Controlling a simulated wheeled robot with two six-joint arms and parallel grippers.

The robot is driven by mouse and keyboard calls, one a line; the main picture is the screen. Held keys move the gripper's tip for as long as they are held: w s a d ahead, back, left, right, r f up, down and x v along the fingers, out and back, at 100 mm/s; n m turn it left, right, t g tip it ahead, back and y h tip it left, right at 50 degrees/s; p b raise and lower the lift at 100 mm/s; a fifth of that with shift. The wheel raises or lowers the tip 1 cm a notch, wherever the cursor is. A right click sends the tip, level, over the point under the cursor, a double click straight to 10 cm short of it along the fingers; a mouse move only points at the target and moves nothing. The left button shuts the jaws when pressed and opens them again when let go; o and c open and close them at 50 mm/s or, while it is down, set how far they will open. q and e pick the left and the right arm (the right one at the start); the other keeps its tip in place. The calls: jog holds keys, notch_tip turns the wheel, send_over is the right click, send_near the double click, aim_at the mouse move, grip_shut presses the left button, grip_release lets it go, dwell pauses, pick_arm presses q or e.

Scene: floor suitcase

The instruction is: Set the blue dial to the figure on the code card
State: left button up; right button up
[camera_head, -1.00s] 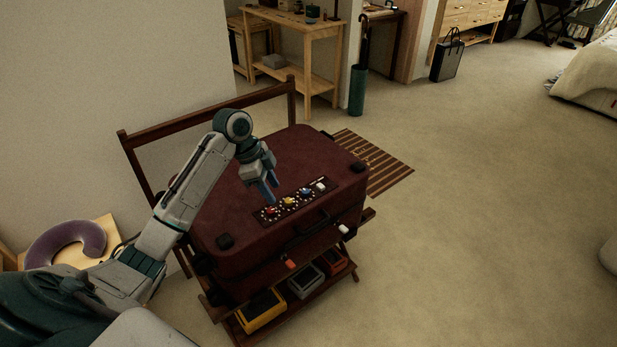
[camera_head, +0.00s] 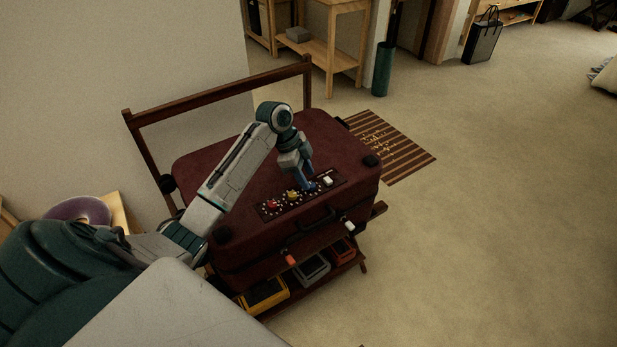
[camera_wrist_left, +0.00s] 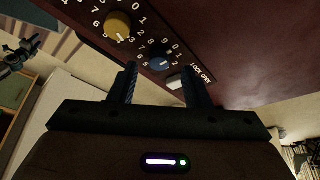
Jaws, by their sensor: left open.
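The maroon suitcase (camera_head: 240,165) lies flat on a wooden rack, with a dark dial panel along its near edge. The blue dial (camera_head: 313,187) sits right of the yellow dial (camera_head: 292,195) and red dial (camera_head: 272,204). My left gripper (camera_head: 305,181) points down just above the blue dial. In the left wrist view its open fingers (camera_wrist_left: 158,85) have the blue dial (camera_wrist_left: 161,64) ahead of the gap between them; contact cannot be told. Figures ring the dial, but its setting is unclear. I cannot make out a code card. My right gripper is not in view.
A white slider (camera_head: 327,181) sits at the panel's right end, near the fingers. The rack's tall back rail (camera_head: 220,93) stands behind the suitcase. Yellow, grey and orange bins (camera_head: 265,293) fill the lower shelf.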

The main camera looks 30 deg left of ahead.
pick_arm(q)
jog(key=shift+x, duration=1)
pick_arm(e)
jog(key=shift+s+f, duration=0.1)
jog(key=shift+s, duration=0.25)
pick_arm(q)
grip_shut()
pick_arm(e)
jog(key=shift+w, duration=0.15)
pick_arm(q)
jog(key=shift+s+r, duration=0.1)
